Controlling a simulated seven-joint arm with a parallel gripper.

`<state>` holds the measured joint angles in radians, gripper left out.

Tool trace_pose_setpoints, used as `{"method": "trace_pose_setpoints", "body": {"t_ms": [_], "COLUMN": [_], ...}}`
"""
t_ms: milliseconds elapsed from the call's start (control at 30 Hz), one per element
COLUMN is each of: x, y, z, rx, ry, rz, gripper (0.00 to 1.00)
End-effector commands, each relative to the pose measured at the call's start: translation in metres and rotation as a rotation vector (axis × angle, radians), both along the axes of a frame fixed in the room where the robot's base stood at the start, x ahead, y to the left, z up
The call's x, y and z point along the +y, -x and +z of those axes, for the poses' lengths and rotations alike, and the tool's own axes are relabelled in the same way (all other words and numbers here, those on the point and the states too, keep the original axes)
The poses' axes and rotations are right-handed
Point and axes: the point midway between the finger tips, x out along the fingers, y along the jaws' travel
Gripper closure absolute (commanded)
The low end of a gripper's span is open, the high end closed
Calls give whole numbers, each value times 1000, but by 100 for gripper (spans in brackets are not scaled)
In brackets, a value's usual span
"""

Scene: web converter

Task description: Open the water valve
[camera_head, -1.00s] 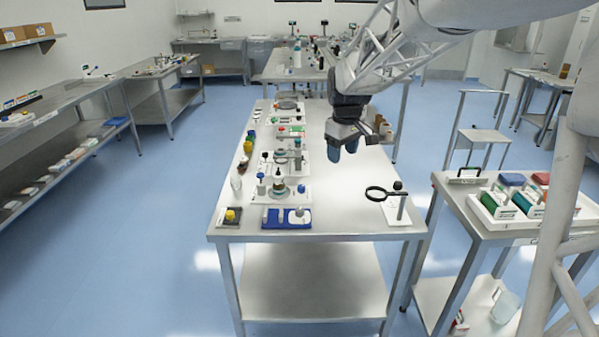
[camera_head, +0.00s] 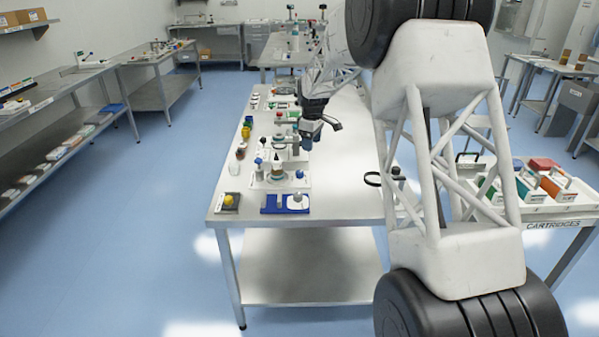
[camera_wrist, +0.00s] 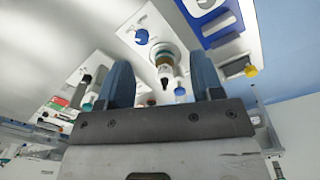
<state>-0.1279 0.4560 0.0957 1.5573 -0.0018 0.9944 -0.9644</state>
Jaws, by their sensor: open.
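My gripper (camera_head: 318,134) is open above the right side of the long table's row of apparatus. In the wrist view its two blue-grey fingers (camera_wrist: 163,72) stand apart, with nothing held between them. A white-based unit (camera_head: 273,178) with a blue knob (camera_head: 258,162) stands near the table's front. The wrist view shows a blue round knob (camera_wrist: 141,37) on a white plate, beyond and left of the space between the fingers. A ringed round fitting (camera_wrist: 166,60) shows between the fingers. I cannot tell which part is the water valve.
A blue tray (camera_head: 272,207) and a yellow-topped block (camera_head: 228,201) lie at the table's front edge. A cartridge cart (camera_head: 560,205) stands further right. The table's middle right is bare.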

Motion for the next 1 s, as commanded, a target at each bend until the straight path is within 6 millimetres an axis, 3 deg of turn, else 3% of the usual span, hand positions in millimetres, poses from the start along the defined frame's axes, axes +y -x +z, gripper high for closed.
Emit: {"method": "trace_pose_setpoints", "body": {"t_ms": [300, 500, 700, 1000], "x": [24, 35, 39, 40], "y": [-58, -82, -92, -93], "z": [-62, -93, -106, -107], "rx": [23, 33, 37, 37], "ry": [5, 7, 8, 8], "rz": [126, 187, 214, 216], "gripper": [40, 40, 40, 40]}}
